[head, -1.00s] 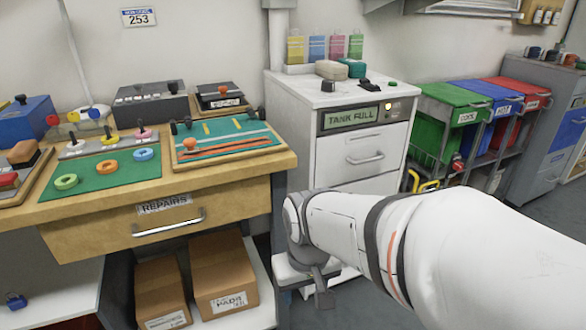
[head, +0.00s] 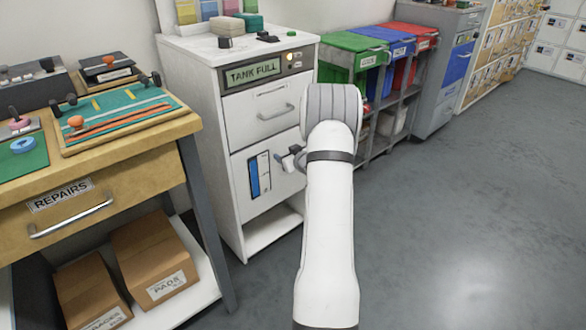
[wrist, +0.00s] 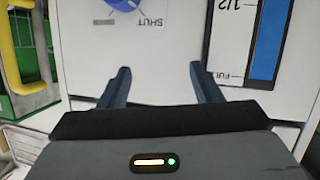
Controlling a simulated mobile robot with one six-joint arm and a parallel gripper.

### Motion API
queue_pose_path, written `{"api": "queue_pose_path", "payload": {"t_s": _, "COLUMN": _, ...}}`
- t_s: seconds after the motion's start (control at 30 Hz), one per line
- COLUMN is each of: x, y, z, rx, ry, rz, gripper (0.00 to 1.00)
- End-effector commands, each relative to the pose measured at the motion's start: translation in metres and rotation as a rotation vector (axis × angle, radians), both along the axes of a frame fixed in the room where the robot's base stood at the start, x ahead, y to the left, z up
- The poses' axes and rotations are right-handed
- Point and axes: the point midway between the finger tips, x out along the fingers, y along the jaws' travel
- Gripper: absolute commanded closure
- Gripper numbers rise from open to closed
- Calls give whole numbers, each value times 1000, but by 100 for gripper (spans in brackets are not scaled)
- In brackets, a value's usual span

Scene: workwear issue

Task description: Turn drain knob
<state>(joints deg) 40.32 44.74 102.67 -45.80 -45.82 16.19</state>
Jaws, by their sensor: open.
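The blue drain knob (wrist: 127,4) is partly in the wrist view at the top edge, on a white panel beside an upside-down SHUT mark; its upper part is cut off. I cannot see it in the head view. My gripper (wrist: 160,72) is open and empty, its two fingers apart and pointing toward the panel, with the knob beyond them and left of centre. In the head view my gripper (head: 290,158) is in front of the white cabinet (head: 235,115), right of the blue level gauge (head: 254,177). The gauge also shows in the wrist view (wrist: 266,38). The cabinet display (head: 252,73) reads TANK FULL.
A wooden repairs bench (head: 110,185) stands left of the cabinet, with boxes (head: 153,255) below. Green, blue and red bins (head: 355,42) stand in a rack to the right. The grey floor (head: 470,190) at right is clear.

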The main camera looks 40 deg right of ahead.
Motion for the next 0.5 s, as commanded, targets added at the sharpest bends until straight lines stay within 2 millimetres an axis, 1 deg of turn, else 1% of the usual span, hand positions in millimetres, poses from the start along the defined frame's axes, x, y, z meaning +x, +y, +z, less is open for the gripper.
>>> {"api": "queue_pose_path", "payload": {"t_s": 0.03, "x": -5, "y": -16, "z": -20, "rx": 16, "ry": -38, "rz": 16, "gripper": 42}}
{"api": "queue_pose_path", "payload": {"t_s": 0.1, "x": -11, "y": -31, "z": -39, "rx": 36, "ry": -104, "rz": 51, "gripper": 42}}
{"api": "queue_pose_path", "payload": {"t_s": 0.23, "x": -30, "y": -50, "z": -70, "rx": 77, "ry": -214, "rz": 116, "gripper": 42}}
{"api": "queue_pose_path", "payload": {"t_s": 0.3, "x": -39, "y": -56, "z": -81, "rx": 97, "ry": -259, "rz": 142, "gripper": 42}}
{"api": "queue_pose_path", "payload": {"t_s": 0.4, "x": -49, "y": -61, "z": -90, "rx": 116, "ry": -304, "rz": 169, "gripper": 42}}
{"api": "queue_pose_path", "payload": {"t_s": 0.5, "x": -52, "y": -62, "z": -95, "rx": 125, "ry": -324, "rz": 184, "gripper": 42}}
